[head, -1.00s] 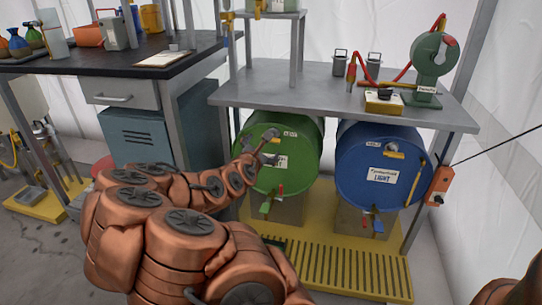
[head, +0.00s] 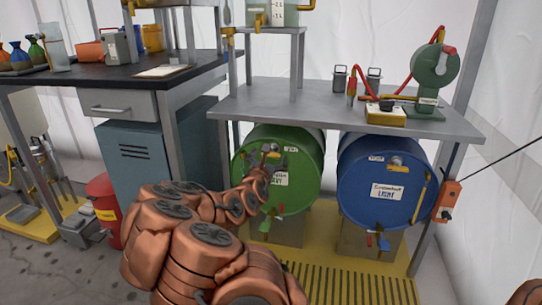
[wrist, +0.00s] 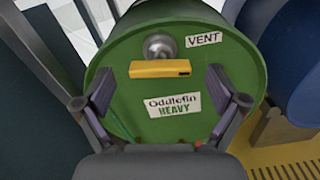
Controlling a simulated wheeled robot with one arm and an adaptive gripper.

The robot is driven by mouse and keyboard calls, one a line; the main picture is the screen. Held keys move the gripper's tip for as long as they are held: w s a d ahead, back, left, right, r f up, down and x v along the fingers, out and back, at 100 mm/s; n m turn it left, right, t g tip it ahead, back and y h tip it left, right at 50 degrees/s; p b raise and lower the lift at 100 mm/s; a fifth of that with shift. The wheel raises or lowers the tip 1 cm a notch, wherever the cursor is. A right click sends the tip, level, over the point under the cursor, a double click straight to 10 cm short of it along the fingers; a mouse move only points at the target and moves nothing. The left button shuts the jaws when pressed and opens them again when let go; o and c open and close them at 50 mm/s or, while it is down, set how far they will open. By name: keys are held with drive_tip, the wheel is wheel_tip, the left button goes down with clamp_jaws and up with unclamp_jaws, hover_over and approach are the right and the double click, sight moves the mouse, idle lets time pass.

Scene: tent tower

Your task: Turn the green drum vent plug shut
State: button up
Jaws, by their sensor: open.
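The green drum (head: 305,160) lies on its side under the grey bench, its round end facing me. In the wrist view its face (wrist: 205,70) carries a silver round fitting (wrist: 160,47) beside a VENT label (wrist: 203,39). Just below the fitting is a yellow bar handle (wrist: 160,69), lying nearly level. Below it is an "Oddlefin HEAVY" label (wrist: 172,105). My gripper (wrist: 159,78) is open and empty, its fingers apart to the left and right of the yellow handle. In the head view my gripper (head: 270,153) is in front of the drum's upper face and partly hides the plug.
A blue drum (head: 372,205) with its own yellow-handled plug lies to the right. The grey bench top (head: 300,97) overhangs both drums. A red bin (head: 103,200) stands left.

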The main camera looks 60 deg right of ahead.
sight(272, 151)
drive_tip(key=shift+b+x, duration=0.4)
drive_tip(key=shift+x, duration=1.15)
drive_tip(key=c, duration=1.2)
